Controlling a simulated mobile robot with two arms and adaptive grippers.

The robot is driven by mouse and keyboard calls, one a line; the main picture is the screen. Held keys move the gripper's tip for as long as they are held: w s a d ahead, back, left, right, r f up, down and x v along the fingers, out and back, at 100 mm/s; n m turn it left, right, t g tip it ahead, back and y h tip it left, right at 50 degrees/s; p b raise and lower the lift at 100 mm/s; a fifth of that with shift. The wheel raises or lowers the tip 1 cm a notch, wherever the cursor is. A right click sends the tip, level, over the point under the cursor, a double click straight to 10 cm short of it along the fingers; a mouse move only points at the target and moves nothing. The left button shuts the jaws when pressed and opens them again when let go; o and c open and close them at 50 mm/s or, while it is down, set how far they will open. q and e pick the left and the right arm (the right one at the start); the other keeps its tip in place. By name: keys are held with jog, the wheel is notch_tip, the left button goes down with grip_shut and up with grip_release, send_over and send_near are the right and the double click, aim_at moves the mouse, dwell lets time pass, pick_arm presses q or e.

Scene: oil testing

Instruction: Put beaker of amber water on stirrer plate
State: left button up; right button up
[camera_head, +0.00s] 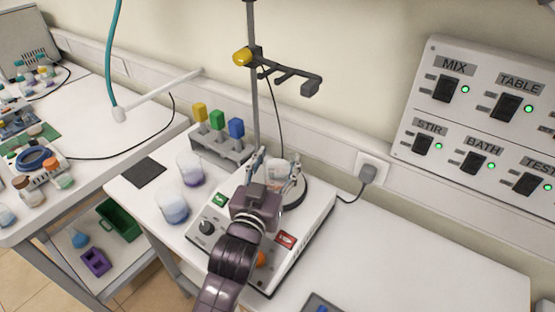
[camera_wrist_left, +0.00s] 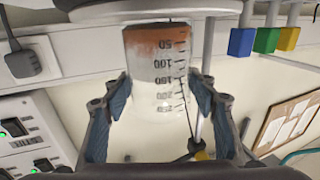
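The beaker of amber water (camera_head: 277,172) is upright at the round plate of the stirrer (camera_head: 297,191), at the back of the white unit. In the left wrist view, which is upside down, the beaker (camera_wrist_left: 158,75) shows printed marks and a shallow amber layer at its base, close against the plate (camera_wrist_left: 140,14). I cannot tell whether a thin gap is left under it. My left gripper (camera_head: 278,168) has its blue-padded fingers on both sides of the beaker, seemingly touching the glass; they also frame it in the wrist view (camera_wrist_left: 158,88). My right gripper is not in view.
Two beakers with bluish liquid (camera_head: 190,169) (camera_head: 172,205) stand left of the stirrer. A rack with yellow, green and blue-topped items (camera_head: 222,147) and a metal stand rod (camera_head: 254,90) are behind. The bench to the right (camera_head: 420,240) is mostly clear.

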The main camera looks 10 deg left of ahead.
pick_arm(q)
jog(key=shift+o, duration=0.8)
jog(key=shift+r, duration=0.1)
jog(key=shift+r, duration=0.2)
jog(key=shift+s+f, duration=0.1)
jog(key=shift+s, duration=0.25)
jog(key=s+p, duration=0.1)
jog(key=s, duration=1)
jog(key=shift+s+a, duration=0.15)
jog(key=shift+a, duration=0.3)
jog(key=shift+a, duration=0.1)
